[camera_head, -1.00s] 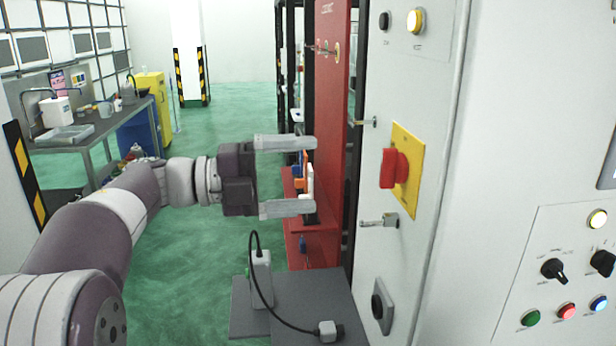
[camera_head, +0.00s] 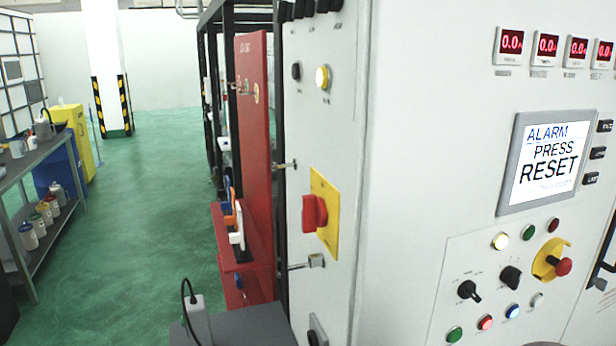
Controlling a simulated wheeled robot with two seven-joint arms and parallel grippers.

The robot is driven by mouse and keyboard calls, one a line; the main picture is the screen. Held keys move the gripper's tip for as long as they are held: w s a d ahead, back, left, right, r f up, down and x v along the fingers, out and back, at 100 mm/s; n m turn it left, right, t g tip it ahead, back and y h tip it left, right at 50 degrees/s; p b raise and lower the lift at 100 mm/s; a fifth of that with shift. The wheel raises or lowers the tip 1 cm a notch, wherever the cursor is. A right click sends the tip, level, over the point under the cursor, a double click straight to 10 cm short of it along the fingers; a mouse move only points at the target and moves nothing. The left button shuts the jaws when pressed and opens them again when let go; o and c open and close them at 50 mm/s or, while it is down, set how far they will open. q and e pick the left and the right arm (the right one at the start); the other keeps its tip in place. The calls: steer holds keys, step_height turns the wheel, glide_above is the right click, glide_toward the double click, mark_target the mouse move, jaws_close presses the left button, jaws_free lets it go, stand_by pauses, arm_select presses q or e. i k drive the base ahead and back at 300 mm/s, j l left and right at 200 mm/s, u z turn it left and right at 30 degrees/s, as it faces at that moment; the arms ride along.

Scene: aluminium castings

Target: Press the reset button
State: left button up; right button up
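A white control cabinet fills the right side. Its screen (camera_head: 548,158) reads "ALARM PRESS RESET". Below it, a button panel (camera_head: 490,262) holds a lower row with a green button (camera_head: 454,334), a lit red button (camera_head: 485,323), a lit blue button (camera_head: 513,311) and a pale button (camera_head: 537,299). An upper row has a lit yellowish lamp (camera_head: 500,241), a green one (camera_head: 528,232) and a dark red one (camera_head: 553,225). The labels are too small to read, so I cannot tell which is reset. Neither of my grippers is in view.
A red emergency stop (camera_head: 563,267) on a yellow base and two black selector knobs (camera_head: 469,290) share the panel. The cabinet's side carries a red rotary switch (camera_head: 315,213) on a yellow plate. A red rack (camera_head: 254,150) stands beside it. Green floor lies open at left.

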mark_target(514, 311)
steer(key=z, duration=1.3)
